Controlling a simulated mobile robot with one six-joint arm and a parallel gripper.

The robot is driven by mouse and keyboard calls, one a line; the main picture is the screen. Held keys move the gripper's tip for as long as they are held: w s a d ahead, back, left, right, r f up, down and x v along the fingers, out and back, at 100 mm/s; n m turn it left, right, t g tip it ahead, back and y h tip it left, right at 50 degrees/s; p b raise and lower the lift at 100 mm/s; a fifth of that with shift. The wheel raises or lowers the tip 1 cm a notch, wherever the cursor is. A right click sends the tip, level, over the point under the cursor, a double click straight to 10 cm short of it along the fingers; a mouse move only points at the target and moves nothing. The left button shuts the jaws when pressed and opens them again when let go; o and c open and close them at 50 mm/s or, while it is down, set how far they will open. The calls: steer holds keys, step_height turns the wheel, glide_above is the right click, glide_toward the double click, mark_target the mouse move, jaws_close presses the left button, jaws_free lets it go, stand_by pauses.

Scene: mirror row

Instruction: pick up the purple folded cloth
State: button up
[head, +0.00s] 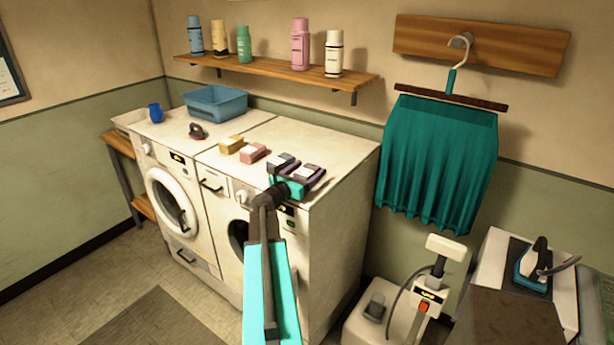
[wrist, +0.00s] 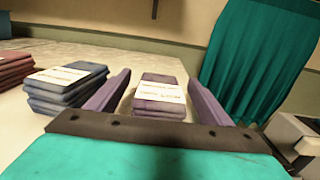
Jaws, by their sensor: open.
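The purple folded cloth (wrist: 157,106) is a small stack with a white label on top. It lies on the washing machine top near its right end, and it also shows in the head view (head: 309,171). My gripper (wrist: 160,78) is open, with one finger on each side of the purple cloth in the wrist view. I cannot tell whether the fingers touch it. In the head view, my gripper (head: 296,176) reaches in from the front and partly hides the cloths there. A grey-blue folded cloth (wrist: 62,92) lies just left of the left finger.
A red folded cloth (head: 254,152) and a yellow one (head: 231,144) lie farther left on the machine. A teal skirt (head: 437,165) hangs to the right.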

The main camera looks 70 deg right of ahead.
stand_by(0.3)
steer(key=c, duration=1.1)
steer(key=shift+c, duration=0.2)
steer(key=shift+r, duration=0.15)
